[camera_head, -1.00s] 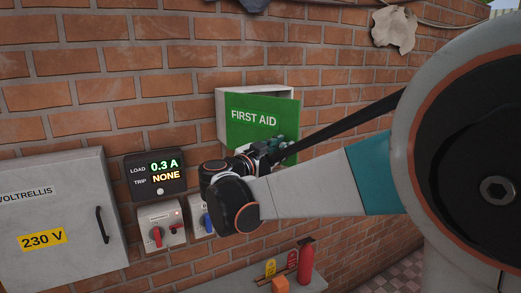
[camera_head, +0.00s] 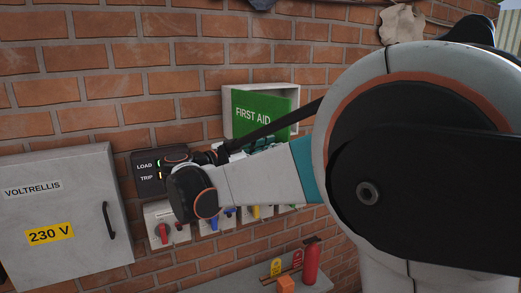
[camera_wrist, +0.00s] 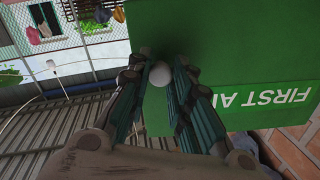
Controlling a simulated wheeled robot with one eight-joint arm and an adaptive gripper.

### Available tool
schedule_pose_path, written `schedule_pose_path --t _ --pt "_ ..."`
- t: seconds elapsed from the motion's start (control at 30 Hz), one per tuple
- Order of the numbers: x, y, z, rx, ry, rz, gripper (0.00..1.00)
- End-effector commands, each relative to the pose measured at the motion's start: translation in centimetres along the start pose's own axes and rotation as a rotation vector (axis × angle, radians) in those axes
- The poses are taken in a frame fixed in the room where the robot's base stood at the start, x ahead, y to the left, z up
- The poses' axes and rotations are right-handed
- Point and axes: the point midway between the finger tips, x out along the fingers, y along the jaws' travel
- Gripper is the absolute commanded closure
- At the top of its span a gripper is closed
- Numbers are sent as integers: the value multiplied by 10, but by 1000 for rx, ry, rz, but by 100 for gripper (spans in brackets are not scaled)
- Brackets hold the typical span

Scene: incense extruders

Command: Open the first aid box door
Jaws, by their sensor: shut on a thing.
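The door fills the upper right of the wrist view (camera_wrist: 240,60). A white round knob (camera_wrist: 159,74) sits on it near its edge. My gripper (camera_wrist: 160,82) is shut on the knob, with a teal finger on each side. In the head view my arm hides the door's lower part and most of the gripper.
A grey 230 V cabinet (camera_head: 60,212) is at left. Below my arm are a red switch (camera_head: 163,231) and a blue switch (camera_head: 214,222) on the wall. A red extinguisher (camera_head: 311,264) and an orange block (camera_head: 286,284) stand on a low ledge.

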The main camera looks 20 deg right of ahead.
Motion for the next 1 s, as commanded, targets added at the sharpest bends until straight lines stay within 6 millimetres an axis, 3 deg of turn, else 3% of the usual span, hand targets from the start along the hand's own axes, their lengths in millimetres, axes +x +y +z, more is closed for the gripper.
schedule_pose_path --t 0.03,0.1,0.13,0.57,1.0 --pt "0 0 0 0 1 0 78" --pt "0 0 0 0 1 0 62" --pt "0 0 0 0 1 0 59" --pt "-7 -1 0 0 -1 -3 59" --pt "-89 -1 0 0 -1 -4 59"
